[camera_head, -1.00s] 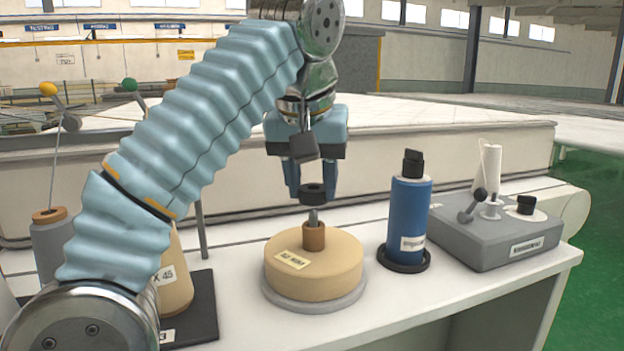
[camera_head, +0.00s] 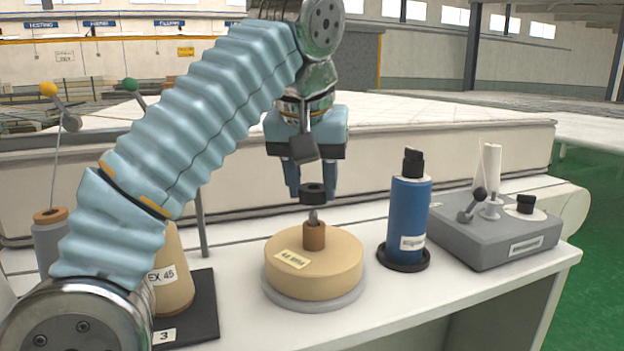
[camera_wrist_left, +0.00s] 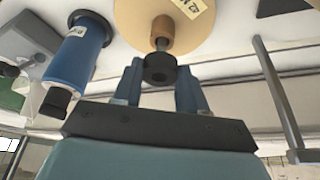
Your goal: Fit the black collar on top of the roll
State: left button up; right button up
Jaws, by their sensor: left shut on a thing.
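The black collar (camera_head: 313,193) is held between the fingertips of my left gripper (camera_head: 312,186). In the left wrist view the collar (camera_wrist_left: 160,69) sits between the two blue fingers of the gripper (camera_wrist_left: 158,82). The roll (camera_head: 314,264) is a wide tan disc with a label, lying on a round grey base (camera_head: 314,301). A brown core (camera_head: 314,236) rises from its middle with a metal pin (camera_head: 313,214) on top. The collar is at the upper end of the pin, above the core; whether it is around the pin I cannot tell. My right gripper is not in view.
A blue bottle-shaped cylinder (camera_head: 408,217) with a black top stands right of the roll. A grey device (camera_head: 497,232) with a lever and white spool is farther right. A tan cone (camera_head: 173,275) is at left, partly behind my arm.

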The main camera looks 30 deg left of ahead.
aim_at(312, 196)
pick_arm(q)
jog(key=shift+f+b, duration=1.5)
jog(key=shift+f, duration=0.35)
jog(key=o, duration=1.1)
jog(key=shift+o, duration=0.2)
jog(key=shift+r, duration=0.15)
jog(key=p+v, duration=0.4)
jog(key=v, duration=0.2)
jog(key=shift+r+p, duration=0.25)
jog(key=shift+p, duration=0.15)
jog(key=shift+s+d+r+p, duration=0.1)
jog(key=shift+s+r+p, duration=0.2)
jog(key=shift+p, duration=0.1)
